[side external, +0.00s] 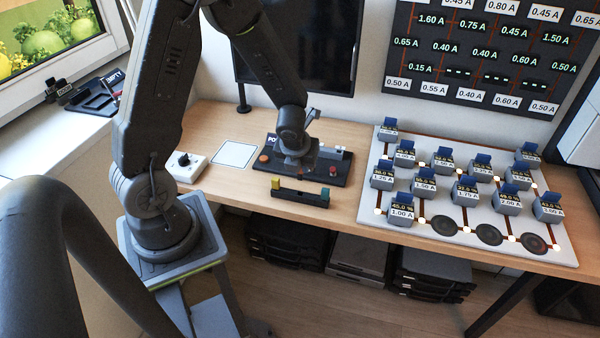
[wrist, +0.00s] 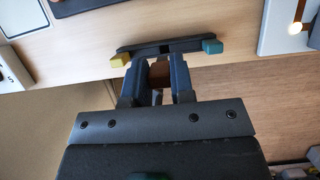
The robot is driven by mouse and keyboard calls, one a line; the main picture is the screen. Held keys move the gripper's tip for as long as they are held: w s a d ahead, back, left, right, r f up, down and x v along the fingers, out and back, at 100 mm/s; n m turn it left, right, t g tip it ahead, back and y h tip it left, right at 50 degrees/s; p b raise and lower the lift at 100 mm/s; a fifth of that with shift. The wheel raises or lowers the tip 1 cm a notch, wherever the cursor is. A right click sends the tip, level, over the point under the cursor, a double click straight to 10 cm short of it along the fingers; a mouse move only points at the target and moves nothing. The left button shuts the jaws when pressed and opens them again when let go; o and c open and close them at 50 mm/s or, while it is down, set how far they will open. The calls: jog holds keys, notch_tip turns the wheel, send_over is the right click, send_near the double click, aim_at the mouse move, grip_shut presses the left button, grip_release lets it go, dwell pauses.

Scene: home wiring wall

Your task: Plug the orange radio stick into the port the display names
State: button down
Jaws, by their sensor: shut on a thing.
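My gripper (wrist: 158,70) is closed around a brownish-orange piece (wrist: 160,73), which looks like the orange radio stick, between its blue fingers. In the wrist view it is just beside a dark bar-shaped rack (wrist: 188,46) with a yellow stick (wrist: 120,60) and a teal stick (wrist: 212,46) at its ends. In the side view the rack (side external: 302,194) lies at the table's front edge, with the held stick not clearly visible. A dark board (side external: 334,172) behind it carries a small display (side external: 271,142), mostly hidden by my arm; I cannot read its full text.
A white knob box (side external: 185,166) and a white square pad (side external: 234,154) lie to the left. A grey panel (side external: 398,232) with several labelled blocks fills the right. A dark monitor (side external: 310,45) stands behind. Bare wood lies between rack and panel.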

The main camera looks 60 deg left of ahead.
jog(key=shift+r, duration=0.85)
jog(key=shift+w+r, duration=0.1)
jog(key=shift+r, duration=0.1)
jog(key=w+a, duration=0.4)
jog(key=w, duration=0.5)
jog(key=w+a, duration=0.4)
jog(key=w, duration=0.5)
jog(key=shift+w+a+r, duration=0.25)
jog(key=shift+a+r, duration=0.15)
jog(key=shift+r, duration=0.05)
jog(key=shift+f, duration=2.85)
jog(key=shift+f, duration=1.7)
jog(key=c, duration=0.9)
grip_release()
